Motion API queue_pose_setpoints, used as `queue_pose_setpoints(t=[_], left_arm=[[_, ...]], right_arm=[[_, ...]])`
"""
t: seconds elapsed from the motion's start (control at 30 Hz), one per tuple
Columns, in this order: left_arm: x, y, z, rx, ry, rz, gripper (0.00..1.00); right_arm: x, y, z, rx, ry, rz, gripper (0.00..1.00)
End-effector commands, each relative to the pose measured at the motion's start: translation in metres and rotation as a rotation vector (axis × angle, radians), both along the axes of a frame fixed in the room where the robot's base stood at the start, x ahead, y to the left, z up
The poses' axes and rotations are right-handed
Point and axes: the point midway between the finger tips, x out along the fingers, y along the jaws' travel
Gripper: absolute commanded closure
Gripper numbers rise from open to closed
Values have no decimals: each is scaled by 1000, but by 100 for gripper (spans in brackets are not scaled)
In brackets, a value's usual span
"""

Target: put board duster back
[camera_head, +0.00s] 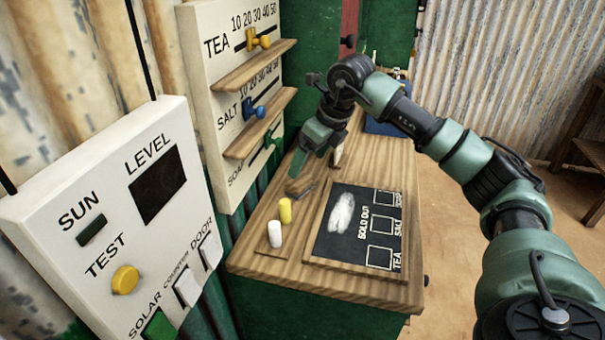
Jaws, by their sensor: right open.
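A small brown block that looks like the board duster (300,187) lies on the wooden counter, beyond the chalks and near the wall side. My right gripper (318,168) is open, reaching down over the counter just behind the block. Its near finger comes close to the block; I cannot tell whether they touch. Nothing shows held between the fingers. The chalkboard (330,250) lies flat on the counter, with a white chalk smudge beside "SOLD OUT" and boxes for tea, salt and soap. My left gripper is not in view.
A yellow chalk (285,210) and a white chalk (275,234) stand upright on the counter (270,268) left of the board. A price panel (205,100) with projecting wooden ledges rises behind them. A switch box (110,220) is at the left. A blue item (388,127) sits at the far end.

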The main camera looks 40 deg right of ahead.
Motion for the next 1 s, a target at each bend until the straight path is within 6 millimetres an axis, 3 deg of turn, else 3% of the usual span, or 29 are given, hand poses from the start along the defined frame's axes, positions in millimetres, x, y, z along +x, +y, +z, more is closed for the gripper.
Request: queue_pose_setpoints(t=[0.23,1.0], left_arm=[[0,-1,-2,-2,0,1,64],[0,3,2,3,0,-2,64]], right_arm=[[-11,-4,28,0,0,0,16],[-13,-4,35,1,1,0,16]])
